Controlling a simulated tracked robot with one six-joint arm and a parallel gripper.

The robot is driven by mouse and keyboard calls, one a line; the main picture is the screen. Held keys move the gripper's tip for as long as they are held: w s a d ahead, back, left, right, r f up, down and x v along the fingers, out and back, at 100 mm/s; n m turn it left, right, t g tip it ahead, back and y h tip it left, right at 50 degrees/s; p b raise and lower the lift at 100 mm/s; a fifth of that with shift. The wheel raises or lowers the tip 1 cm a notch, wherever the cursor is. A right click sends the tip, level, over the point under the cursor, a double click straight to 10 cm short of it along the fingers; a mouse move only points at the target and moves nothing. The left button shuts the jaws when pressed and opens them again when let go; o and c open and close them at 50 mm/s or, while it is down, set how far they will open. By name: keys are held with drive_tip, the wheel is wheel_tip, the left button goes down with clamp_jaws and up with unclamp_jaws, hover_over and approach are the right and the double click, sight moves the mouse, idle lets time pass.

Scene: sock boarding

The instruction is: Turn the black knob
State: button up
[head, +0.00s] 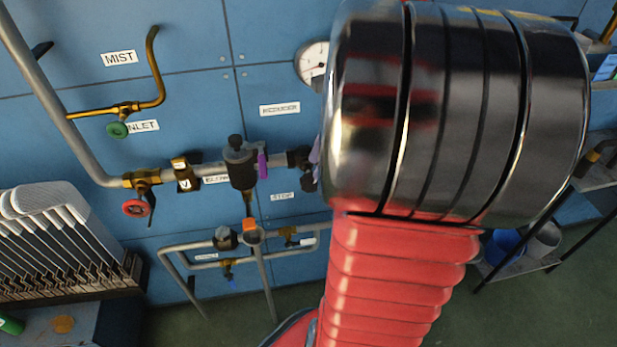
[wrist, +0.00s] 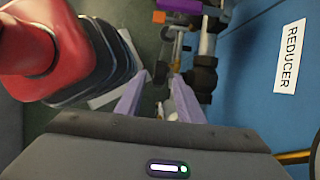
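A black fitting (head: 299,158) sits on the grey pipe below the REDUCER label, with a dark knob-like part (head: 308,182) under it. My arm hides its right side. In the wrist view the black fitting (wrist: 204,75) is just beyond and right of the right finger. In the head view only a sliver of lavender finger (head: 316,152) shows beside the fitting. I cannot tell whether it touches. Another black knob (head: 236,142) tops a dark cylinder to the left.
A purple handle (head: 262,164) stands on the pipe left of the fitting. A red handwheel (head: 136,208), a green knob (head: 117,130) and a gauge (head: 312,61) are on the blue wall. A rack of grey sock forms (head: 50,215) stands lower left. Open floor lies below the pipes.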

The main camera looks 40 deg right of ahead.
sight(311, 175)
drive_tip(key=x, duration=0.6)
drive_tip(key=shift+r, duration=0.1)
drive_tip(key=shift+c, duration=0.7)
clamp_jaws()
drive_tip(key=shift+a, duration=0.2)
drive_tip(key=shift+d, duration=0.15)
